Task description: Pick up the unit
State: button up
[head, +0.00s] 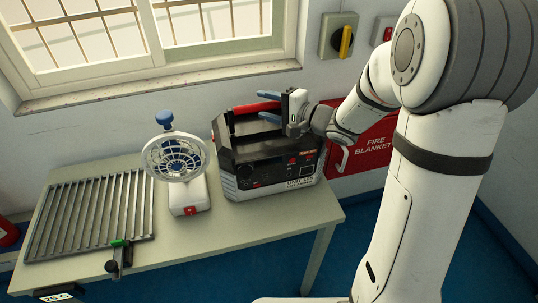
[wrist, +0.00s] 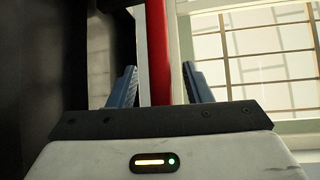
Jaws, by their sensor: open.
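The unit (head: 265,174) is a black and grey box with a front panel and a label, standing on the table's right part in the head view. A red handle bar (head: 256,107) runs across its top, and it also shows upright in the wrist view (wrist: 158,50). My gripper (head: 266,106) is at the top of the unit with its blue fingers pointing left. In the wrist view the two fingers (wrist: 157,85) stand apart, one on each side of the red bar. The bar lies between them; contact cannot be made out.
The table (head: 185,250) also holds a small fan (head: 178,160) close left of the unit and a slatted metal rack (head: 90,215) further left. A window (head: 150,40) and wall are behind. A red fire blanket box (head: 370,150) hangs on the wall at right.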

jog(key=shift+c, duration=0.3)
grip_shut()
dwell(1.1)
jog(key=shift+w+a+r, duration=0.1)
jog(key=shift+r, duration=0.2)
